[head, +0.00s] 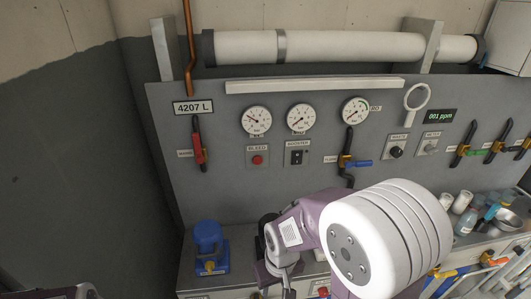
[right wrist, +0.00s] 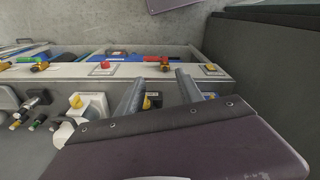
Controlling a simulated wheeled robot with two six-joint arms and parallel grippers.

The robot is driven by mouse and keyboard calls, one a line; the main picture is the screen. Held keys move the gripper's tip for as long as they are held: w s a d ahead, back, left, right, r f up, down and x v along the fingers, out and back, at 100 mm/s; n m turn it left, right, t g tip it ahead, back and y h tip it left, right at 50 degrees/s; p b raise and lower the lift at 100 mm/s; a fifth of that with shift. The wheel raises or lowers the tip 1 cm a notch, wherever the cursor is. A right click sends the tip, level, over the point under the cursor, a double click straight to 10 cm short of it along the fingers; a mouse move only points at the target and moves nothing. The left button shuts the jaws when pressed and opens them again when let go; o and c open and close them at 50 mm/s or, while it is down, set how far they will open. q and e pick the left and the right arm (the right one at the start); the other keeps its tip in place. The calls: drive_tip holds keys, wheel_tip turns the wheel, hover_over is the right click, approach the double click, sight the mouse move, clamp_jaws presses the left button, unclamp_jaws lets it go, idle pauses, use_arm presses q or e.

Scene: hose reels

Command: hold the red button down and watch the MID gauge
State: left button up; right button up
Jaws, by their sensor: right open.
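A round red button (head: 258,160) sits on a plate below the gauges on the grey wall panel, under a label that seems to read BLEED. A second red button (head: 323,291) shows low on the bench front; a red button also shows in the right wrist view (right wrist: 105,65). The right-hand gauge (head: 355,111) has a small label beside it that looks like MID; its reading is too small to tell. My right gripper (head: 281,272) is open and empty, low over the bench, apart from the panel button. Its two fingers also show in the right wrist view (right wrist: 160,88). My left gripper is out of view.
Two more gauges (head: 257,121) (head: 301,118) are to the left. A red-handled valve (head: 199,153) and a blue-handled valve (head: 348,161) flank the buttons. A blue device (head: 210,249) stands on the bench left; bottles and cups (head: 464,220) crowd the right.

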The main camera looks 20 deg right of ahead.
clamp_jaws()
idle(1.7)
